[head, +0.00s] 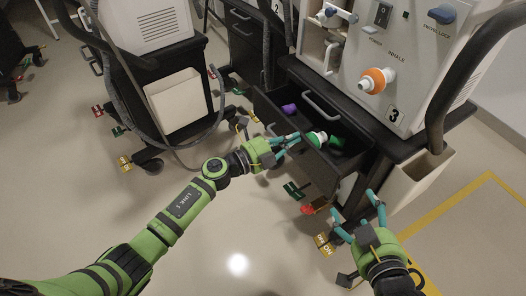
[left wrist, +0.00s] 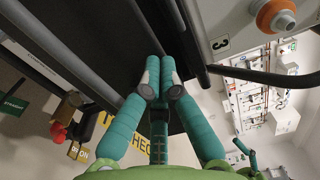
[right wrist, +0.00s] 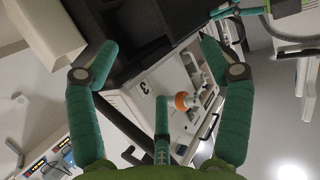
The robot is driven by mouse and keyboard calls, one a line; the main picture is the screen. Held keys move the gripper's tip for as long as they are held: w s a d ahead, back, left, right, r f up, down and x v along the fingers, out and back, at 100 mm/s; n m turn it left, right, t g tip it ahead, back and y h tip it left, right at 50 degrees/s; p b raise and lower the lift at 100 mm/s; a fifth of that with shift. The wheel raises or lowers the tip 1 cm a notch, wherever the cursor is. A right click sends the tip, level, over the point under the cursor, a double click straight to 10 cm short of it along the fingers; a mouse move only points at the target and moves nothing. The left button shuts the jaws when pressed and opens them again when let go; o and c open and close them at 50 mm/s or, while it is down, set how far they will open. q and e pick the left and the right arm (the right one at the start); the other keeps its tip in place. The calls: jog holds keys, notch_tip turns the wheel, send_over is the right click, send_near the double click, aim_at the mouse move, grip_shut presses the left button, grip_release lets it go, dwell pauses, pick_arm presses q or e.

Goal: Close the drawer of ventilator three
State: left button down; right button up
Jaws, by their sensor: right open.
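Ventilator three (head: 345,75) stands at the upper right, marked with a 3, which also shows in both wrist views. Its drawer (head: 318,168) is pulled out below a grey handle, holding a purple item (head: 289,108) and green and white items (head: 317,138). My left gripper (head: 289,143) is at the drawer's front, fingertips near its top edge; contact is unclear. In the left wrist view its fingertips (left wrist: 159,78) are together against a dark surface, with nothing visible between them. My right gripper (head: 360,215) is open and empty, right of the drawer, low beside the cart.
A white bin (head: 415,178) hangs on the cart's right side. A second ventilator cart (head: 150,60) with a bin (head: 175,100) and hoses stands at the left. Coloured tags (head: 313,207) are near the casters. Floor in front is clear; yellow tape (head: 440,220) marks the right.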

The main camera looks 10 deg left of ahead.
aim_at(314, 137)
pick_arm(q)
jog(key=b+x, duration=0.1)
jog(key=x, duration=0.3)
jog(key=shift+w+d, duration=0.2)
jog(key=shift+d, duration=0.05)
jog(key=b+x, duration=0.1)
jog(key=x, duration=0.2)
jog(key=shift+w+d, duration=0.35)
jog(key=shift+d, duration=0.05)
pick_arm(e)
jog(key=a+r+n+t+y, duration=0.1)
jog(key=a+r+t+y, duration=0.1)
jog(key=r+t, duration=0.2)
jog(key=s+a+r+t+y, duration=0.1)
jog(key=a+r+t+y, duration=0.1)
jog(key=r, duration=0.8)
jog(key=shift+a+r+n+t+y, duration=0.15)
jog(key=shift+r+n+t+y, duration=0.2)
jog(key=shift+t, duration=0.55)
jog(key=shift+f, duration=0.15)
